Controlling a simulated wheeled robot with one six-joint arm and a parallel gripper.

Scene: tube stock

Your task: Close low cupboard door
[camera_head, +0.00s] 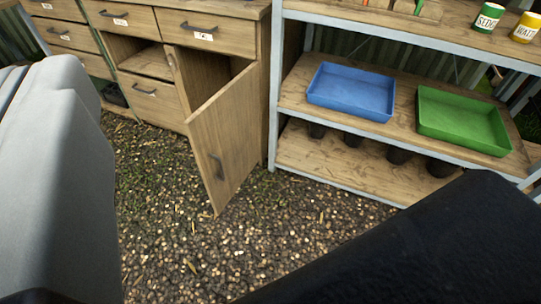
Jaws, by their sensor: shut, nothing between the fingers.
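The low cupboard door (226,135) is a wooden panel standing ajar, swung out from the front of the wooden cabinet (262,75). The hinge side seems to be on the right, against the cabinet's right end. The free edge juts toward me over the gravel. Part of the dark cupboard inside shows above the door. My gripper's fingers are not in view; a grey part of mine fills the left edge and a black part of mine the lower right.
Drawers (206,32) sit above and left of the door. To the right stands a metal-framed shelf (276,110) with a blue tray (350,90), a green tray (462,120), black pots (398,156) and labelled cans (488,18). Gravel ground (190,250) before the door is clear.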

